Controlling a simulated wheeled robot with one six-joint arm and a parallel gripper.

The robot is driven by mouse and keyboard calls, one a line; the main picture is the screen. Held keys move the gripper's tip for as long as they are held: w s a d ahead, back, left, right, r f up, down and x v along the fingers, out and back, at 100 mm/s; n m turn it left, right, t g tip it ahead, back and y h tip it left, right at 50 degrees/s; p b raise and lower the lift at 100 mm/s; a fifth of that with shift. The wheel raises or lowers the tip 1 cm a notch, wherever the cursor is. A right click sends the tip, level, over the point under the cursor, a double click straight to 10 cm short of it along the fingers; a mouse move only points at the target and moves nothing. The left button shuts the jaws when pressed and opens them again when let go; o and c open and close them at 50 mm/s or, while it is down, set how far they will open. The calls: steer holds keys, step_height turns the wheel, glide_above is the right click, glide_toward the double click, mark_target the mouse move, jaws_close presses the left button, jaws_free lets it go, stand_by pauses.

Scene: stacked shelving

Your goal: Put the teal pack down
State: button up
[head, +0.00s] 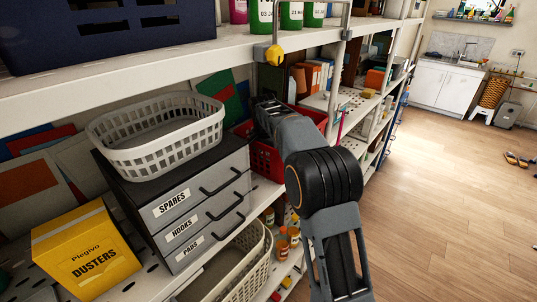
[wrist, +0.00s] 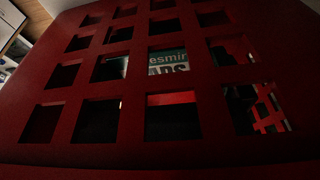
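The teal pack (wrist: 168,62) shows only in the wrist view. A small part of it, with the letters "esmir" and part of a second word, is seen through the holes of a red crate wall (wrist: 75,117). The rest of it is hidden. In the head view the red crate (head: 262,160) stands on the shelf right of the grey drawer unit. My gripper (head: 266,112) reaches in over this crate. Its fingertips are hidden, so I cannot tell whether they are open or touching the pack.
A white basket (head: 165,152) sits on the drawer unit (head: 200,205). A yellow dusters box (head: 88,255) stands left of it. The upper shelf (head: 130,65) runs above the crate, close over my arm. A cream basket (head: 245,262) and small bottles are below.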

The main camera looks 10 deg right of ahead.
steer(key=shift+o, duration=0.4)
steer(key=shift+r, duration=0.3)
steer(key=r, duration=0.5)
steer(key=a+r, duration=0.1)
steer(key=r, duration=0.2)
steer(key=shift+s, duration=0.35)
steer(key=shift+d, duration=0.15)
